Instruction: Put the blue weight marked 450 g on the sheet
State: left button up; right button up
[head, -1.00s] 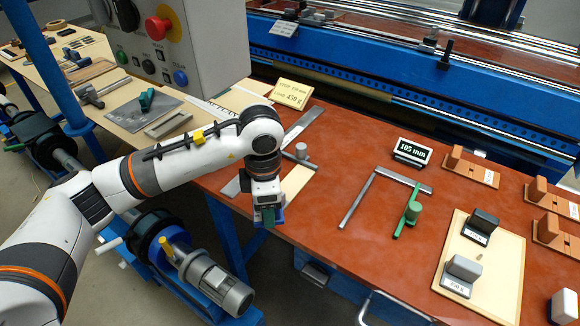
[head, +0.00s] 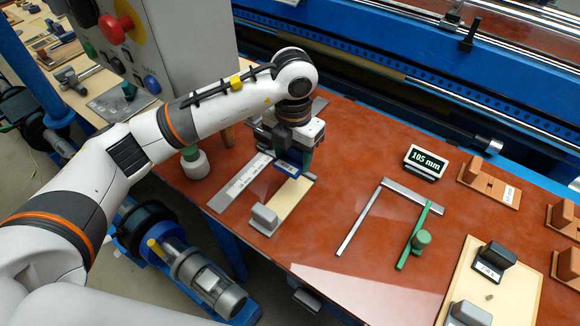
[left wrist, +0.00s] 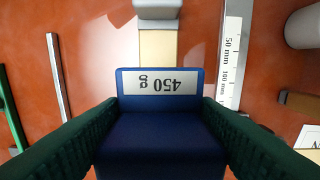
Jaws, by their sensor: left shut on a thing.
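My left gripper (head: 293,160) is shut on the blue weight (head: 287,168). In the left wrist view, the weight (left wrist: 160,140) sits between the green fingers (left wrist: 162,135), its white label reading 450 g upside down. A narrow cream sheet (head: 291,196) lies on the red table under and in front of the gripper; it also shows in the left wrist view (left wrist: 158,48). A grey weight (head: 265,218) stands at the sheet's near end. The blue weight is over or near the sheet's far end; I cannot tell whether it touches. My right gripper is not in view.
A ruler (head: 241,181) lies left of the sheet, with a white and green container (head: 195,162) beyond it.

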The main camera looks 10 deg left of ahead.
aim_at(292, 192)
pick_arm(q)
notch_tip(292, 192, down, 2)
jog(key=shift+s+f+p, duration=0.1)
jog(key=shift+f+p, duration=0.15)
jog(key=shift+p, duration=0.4)
jog(key=f, duration=0.1)
jog(key=s+f, duration=0.1)
jog(key=shift+f+p, duration=0.35)
jog(key=shift+p, duration=0.05)
jog(key=shift+w+f, duration=0.1)
jog(key=shift+f, duration=0.3)
jog(key=f+p, duration=0.1)
jog(key=f, duration=0.2)
jog(key=shift+w+f, duration=0.1)
jog(key=shift+w, duration=0.1)
jog(key=shift+f, duration=0.2)
jog(key=o, duration=1.3)
jog(key=shift+s, duration=0.1)
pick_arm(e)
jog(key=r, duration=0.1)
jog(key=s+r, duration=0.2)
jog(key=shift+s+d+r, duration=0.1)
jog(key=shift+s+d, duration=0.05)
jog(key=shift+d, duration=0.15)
